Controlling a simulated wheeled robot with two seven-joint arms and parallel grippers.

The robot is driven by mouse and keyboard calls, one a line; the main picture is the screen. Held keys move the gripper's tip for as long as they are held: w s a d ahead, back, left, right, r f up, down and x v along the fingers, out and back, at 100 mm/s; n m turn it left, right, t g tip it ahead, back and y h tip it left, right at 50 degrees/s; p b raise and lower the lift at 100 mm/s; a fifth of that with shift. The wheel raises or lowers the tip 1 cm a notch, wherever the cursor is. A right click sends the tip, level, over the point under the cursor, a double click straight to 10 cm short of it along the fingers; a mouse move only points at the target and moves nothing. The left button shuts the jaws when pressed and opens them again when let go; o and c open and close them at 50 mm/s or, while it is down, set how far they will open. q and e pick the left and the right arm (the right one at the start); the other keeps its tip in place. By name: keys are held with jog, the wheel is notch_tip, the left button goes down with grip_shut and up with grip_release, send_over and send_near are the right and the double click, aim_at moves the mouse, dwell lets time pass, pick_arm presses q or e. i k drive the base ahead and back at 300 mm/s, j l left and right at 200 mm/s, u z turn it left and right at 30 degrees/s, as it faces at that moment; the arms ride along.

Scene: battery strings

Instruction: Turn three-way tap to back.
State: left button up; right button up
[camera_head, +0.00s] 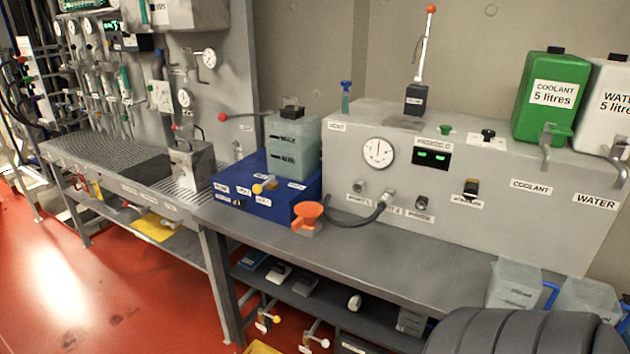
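A small tap with a yellow handle (265,186) sits on the front of the blue box (229,182) on the bench. Its handle slants down to the left. The small labels around it are too blurred to read, so I cannot tell for sure that it is the three-way tap. More taps with a yellow knob (276,319) and a white knob (325,342) show below the bench. Neither of my grippers is in view.
An orange funnel (307,214) and a dark hose (352,219) are beside the blue box. A translucent tank (292,148) stands on it. A grey console (465,165) carries a gauge, a green can (550,97) and a white can (607,100). The bench's front strip (400,270) is clear.

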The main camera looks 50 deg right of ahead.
aim_at(257, 189)
jog(key=z, duration=1.15)
